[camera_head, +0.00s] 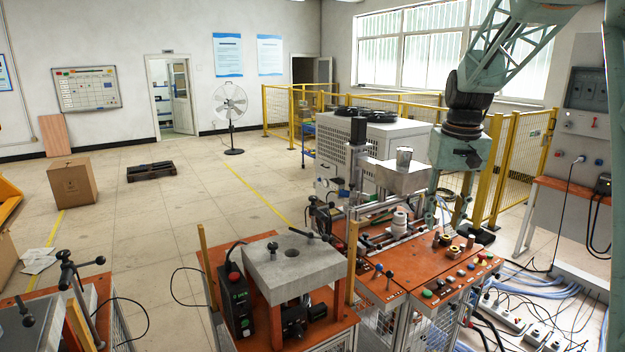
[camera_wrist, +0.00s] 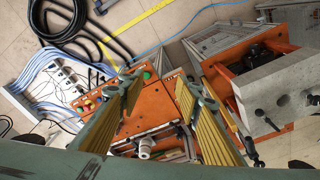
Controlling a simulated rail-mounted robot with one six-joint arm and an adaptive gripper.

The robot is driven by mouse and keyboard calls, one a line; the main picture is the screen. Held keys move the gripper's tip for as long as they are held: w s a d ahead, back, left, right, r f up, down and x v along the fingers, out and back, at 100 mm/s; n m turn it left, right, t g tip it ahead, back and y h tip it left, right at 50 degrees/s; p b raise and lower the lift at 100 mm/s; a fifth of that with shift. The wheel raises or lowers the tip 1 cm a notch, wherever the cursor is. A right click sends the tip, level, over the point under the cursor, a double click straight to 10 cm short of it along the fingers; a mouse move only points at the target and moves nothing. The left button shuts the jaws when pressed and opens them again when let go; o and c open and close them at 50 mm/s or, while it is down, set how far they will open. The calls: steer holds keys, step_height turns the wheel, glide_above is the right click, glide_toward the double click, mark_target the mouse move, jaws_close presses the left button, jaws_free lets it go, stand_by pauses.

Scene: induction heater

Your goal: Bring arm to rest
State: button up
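My gripper (camera_head: 447,208) hangs below my grey-green arm at the right of the head view, pointing down above the far right side of the orange-topped workbench (camera_head: 378,240). In the wrist view my gripper (camera_wrist: 160,88) shows two fingers with ribbed yellow pads, spread wide apart. Nothing is between them. The workbench (camera_wrist: 153,110) with its coloured buttons lies beneath, seen through the gap. The fingertips look clear of the bench, though the exact height is hard to tell.
A metal block machine (camera_head: 295,262) stands front centre. A white cabinet (camera_head: 372,150) with fans and a yellow fence (camera_head: 520,160) stand behind my gripper. A small metal cup (camera_head: 404,160) sits on a raised block to its left. Cables and power strips (camera_head: 505,315) lie on the floor at right.

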steer(key=s+a+r+b, duration=0.1)
steer(key=s+a+r, duration=0.2)
steer(key=s, duration=0.5)
steer(key=s+a+r+t+b, duration=0.1)
steer(key=s+a+r, duration=0.15)
steer(key=s, duration=0.55)
steer(key=s+a+r, duration=0.2)
steer(key=s+a, duration=0.2)
steer(key=s, duration=0.4)
steer(key=s+a+f+b, duration=0.1)
steer(key=s+a+f, duration=0.1)
steer(key=s, duration=1)
steer(key=s+a+f+n+t+b, duration=0.1)
steer(key=s+f, duration=0.3)
steer(key=s, duration=0.8)
steer(key=shift+s+a+t, duration=0.25)
steer(key=shift+a+t, duration=0.05)
steer(key=shift+a, duration=0.25)
steer(key=shift+r, duration=0.1)
